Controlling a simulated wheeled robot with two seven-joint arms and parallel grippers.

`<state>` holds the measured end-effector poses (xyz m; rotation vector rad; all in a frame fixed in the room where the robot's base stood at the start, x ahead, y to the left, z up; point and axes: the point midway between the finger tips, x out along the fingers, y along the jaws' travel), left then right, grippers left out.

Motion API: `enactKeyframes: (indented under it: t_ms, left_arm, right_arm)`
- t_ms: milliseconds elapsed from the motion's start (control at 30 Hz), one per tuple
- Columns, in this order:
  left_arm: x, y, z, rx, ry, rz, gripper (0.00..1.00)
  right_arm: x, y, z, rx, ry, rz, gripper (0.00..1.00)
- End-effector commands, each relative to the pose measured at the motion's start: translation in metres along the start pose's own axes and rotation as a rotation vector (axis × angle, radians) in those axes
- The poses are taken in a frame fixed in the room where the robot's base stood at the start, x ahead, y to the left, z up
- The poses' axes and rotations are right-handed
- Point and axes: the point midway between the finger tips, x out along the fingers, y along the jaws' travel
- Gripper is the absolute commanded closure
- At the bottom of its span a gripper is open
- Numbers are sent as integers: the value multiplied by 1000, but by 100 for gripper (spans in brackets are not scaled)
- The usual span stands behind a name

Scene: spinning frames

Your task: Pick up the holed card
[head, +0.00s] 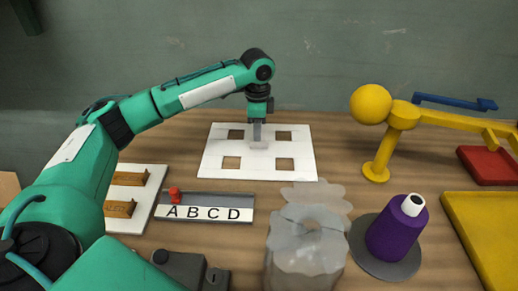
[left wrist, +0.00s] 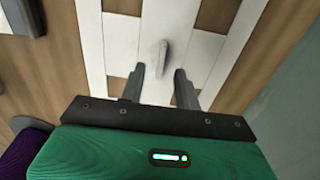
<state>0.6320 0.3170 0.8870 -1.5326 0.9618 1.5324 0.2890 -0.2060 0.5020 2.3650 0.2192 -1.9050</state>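The holed card (head: 258,166) is a white sheet with square openings, lying flat on the wooden table in the head view. In the left wrist view the card (left wrist: 120,45) fills the upper middle, with wood showing through its openings. A light grey upright tab (left wrist: 162,58) stands at its middle. My left gripper (head: 257,140) points down over the card's middle. In the left wrist view its fingers (left wrist: 159,70) are apart, with the tab lying between and slightly beyond the tips; I cannot tell any contact. My right gripper is not in view.
A lettered strip (head: 210,213) with a red peg (head: 174,195) lies in front of the card. A translucent scalloped object (head: 305,250) and a purple cone (head: 397,228) stand nearer. A yellow ball-ended stand (head: 376,150) is right; a yellow tray (head: 485,225) lies front right.

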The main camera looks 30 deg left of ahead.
Motion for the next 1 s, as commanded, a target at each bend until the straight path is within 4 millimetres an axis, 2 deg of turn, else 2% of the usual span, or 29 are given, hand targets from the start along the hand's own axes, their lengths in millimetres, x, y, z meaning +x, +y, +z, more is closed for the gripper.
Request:
enactKeyframes:
  t_ms: [333, 667, 833, 1000]
  left_arm:
    - [46, -3, -4, 1, -2, 2, 67]
    - [52, -3, -4, 1, 0, 0, 67]
    - [52, -3, -4, 0, 0, 0, 100]
    - [52, -3, -4, 0, 0, 0, 100]
  right_arm:
    - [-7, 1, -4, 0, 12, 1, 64]
    - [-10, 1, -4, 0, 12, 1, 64]
    - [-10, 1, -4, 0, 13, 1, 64]
    - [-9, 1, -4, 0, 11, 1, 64]
